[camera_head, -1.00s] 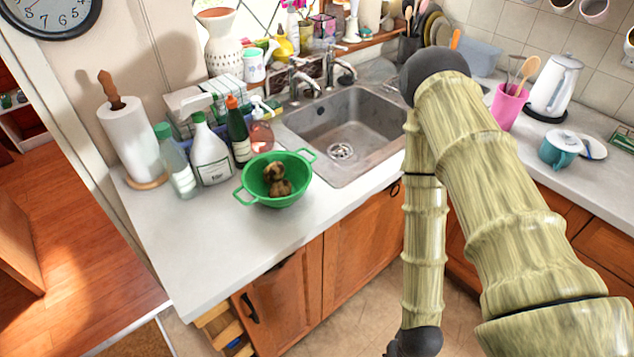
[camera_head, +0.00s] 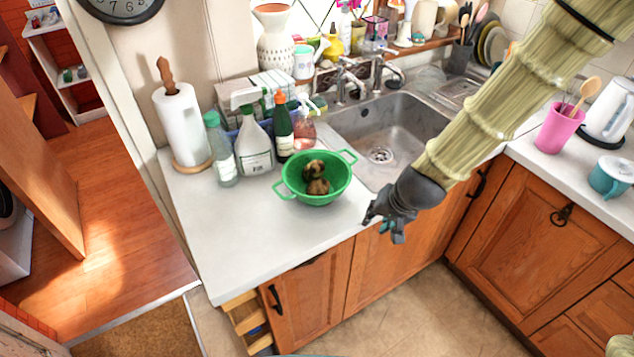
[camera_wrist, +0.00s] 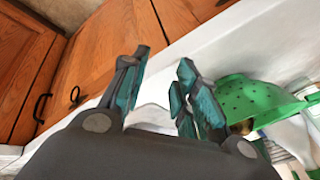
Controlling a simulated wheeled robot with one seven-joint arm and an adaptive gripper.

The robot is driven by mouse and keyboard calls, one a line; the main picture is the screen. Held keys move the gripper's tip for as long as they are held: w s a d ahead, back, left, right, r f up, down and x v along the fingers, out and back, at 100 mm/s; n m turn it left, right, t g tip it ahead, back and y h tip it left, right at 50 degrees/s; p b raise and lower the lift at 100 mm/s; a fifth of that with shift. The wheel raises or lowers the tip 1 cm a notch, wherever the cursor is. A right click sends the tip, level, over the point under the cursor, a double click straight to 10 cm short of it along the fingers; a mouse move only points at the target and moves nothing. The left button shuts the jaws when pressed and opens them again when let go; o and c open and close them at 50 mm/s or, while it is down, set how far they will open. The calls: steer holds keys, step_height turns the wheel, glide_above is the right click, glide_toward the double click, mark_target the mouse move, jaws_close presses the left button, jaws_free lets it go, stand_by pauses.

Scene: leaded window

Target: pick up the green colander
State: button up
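The green colander (camera_head: 328,193) stands upright on the worktop, left of the sink, with brownish lumps (camera_head: 316,178) inside. Its two loop handles stick out at the left and at the upper right. My gripper (camera_head: 381,225) is at the worktop's front edge, to the right of the colander and a little nearer, apart from it. In the wrist view the colander (camera_wrist: 258,100) shows at the right, beyond the fingers. My gripper (camera_wrist: 160,92) has its teal-padded fingers spread, with nothing held between them.
Several bottles, including a white one (camera_head: 254,150), stand close behind the colander. A paper towel roll (camera_head: 180,128) is at the left and the sink (camera_head: 395,125) at the right. The worktop (camera_head: 225,235) is clear in front and to the left. Cabinet doors (camera_head: 395,265) lie below.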

steer(key=t+y, duration=0.1)
steer(key=y, duration=0.1)
glide_toward(346, 180)
steer(key=shift+p+x, duration=0.6)
steer(key=shift+x, duration=1.55)
steer(key=shift+a+f, duration=0.1)
steer(key=shift+a, duration=0.05)
steer(key=shift+f, duration=0.1)
steer(key=shift+h, duration=0.3)
steer(key=shift+p+x, duration=1.1)
steer(key=shift+x, duration=1.35)
steer(key=shift+s, duration=0.1)
steer(key=shift+a, duration=0.1)
jaws_close()
